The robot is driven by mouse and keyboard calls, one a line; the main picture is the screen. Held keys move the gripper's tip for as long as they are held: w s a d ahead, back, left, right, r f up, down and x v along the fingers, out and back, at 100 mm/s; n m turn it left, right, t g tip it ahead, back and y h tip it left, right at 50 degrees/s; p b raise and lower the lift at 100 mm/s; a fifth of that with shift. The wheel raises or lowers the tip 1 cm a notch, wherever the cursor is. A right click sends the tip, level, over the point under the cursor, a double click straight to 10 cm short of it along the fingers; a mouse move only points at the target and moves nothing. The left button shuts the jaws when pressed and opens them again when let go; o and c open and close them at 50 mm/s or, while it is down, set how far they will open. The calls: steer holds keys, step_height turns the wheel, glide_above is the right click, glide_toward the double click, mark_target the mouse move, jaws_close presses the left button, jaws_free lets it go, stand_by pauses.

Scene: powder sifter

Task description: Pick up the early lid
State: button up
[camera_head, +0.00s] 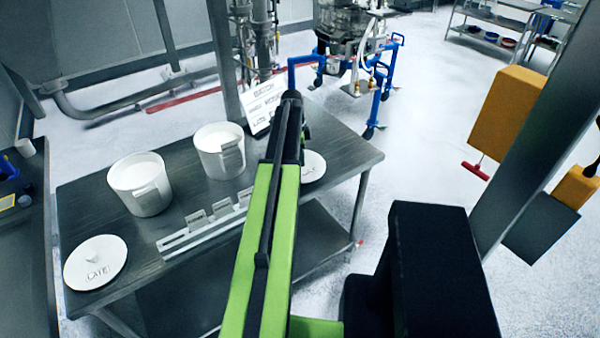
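A white round lid (314,168) lies on the dark table (345,154) right of my arm. My arm covers its left part, and I cannot read a label on it. Another white lid with a knob (95,262), marked LATE, lies at the table's left front corner. My green arm reaches up across the table. Its dark end, with my gripper (297,132), is beside and beyond the partly hidden lid in the picture. The fingers are not clear, so I cannot tell whether they are open or what they touch.
Two open white pots, one left (148,200) and one right (228,160), stand on the table. A slotted rack (185,240) lies in front of them. A white sign (258,108) stands at the back edge. A metal post (530,130) rises at right.

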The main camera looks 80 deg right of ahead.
jaws_close()
